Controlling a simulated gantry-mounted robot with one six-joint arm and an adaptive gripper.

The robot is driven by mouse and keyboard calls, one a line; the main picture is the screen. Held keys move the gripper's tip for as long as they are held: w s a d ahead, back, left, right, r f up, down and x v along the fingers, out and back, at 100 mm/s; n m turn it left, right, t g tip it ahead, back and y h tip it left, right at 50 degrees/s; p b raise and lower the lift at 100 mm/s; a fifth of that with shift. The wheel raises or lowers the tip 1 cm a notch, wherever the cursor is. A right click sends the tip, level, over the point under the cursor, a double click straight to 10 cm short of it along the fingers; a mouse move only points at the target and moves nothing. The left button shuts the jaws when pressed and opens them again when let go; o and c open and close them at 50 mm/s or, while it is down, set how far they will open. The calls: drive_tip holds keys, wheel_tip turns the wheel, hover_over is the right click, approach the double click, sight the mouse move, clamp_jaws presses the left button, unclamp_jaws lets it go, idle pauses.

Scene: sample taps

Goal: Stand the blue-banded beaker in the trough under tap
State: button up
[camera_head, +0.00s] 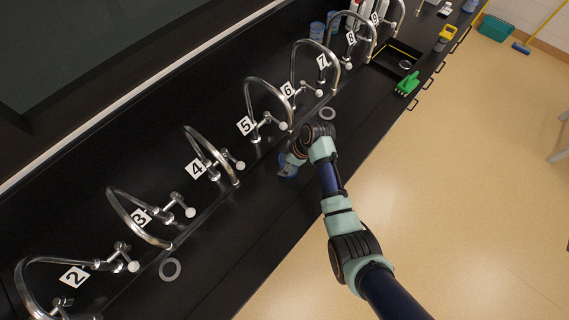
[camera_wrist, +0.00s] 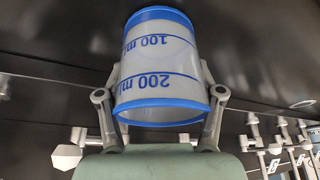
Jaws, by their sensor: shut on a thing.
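My gripper (camera_head: 290,164) is shut on the blue-banded beaker (camera_wrist: 160,62). In the wrist view the beaker is clear with blue rims and blue 100 and 200 ml marks, one finger on each side. In the head view only a small blue part of the beaker (camera_head: 288,171) shows beside my gripper, over the dark bench in front of taps 4 and 5. A black trough (camera_head: 215,245) seems to run below the numbered taps; its edges are hard to make out. I cannot tell whether the beaker touches anything beneath it.
Curved metal taps stand in a row, among them tap 4 (camera_head: 212,158) and tap 5 (camera_head: 268,105). Grey rings (camera_head: 170,269) lie along the black surface. A green glove-like thing (camera_head: 407,84) and a yellow object (camera_head: 446,35) are at the far right end.

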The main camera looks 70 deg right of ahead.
drive_tip(key=shift+f, duration=0.1)
drive_tip(key=o, duration=1)
drive_tip(key=p+v, duration=0.2)
drive_tip(key=v, duration=1)
drive_tip(key=shift+r, duration=0.25)
drive_tip(key=shift+w, duration=0.1)
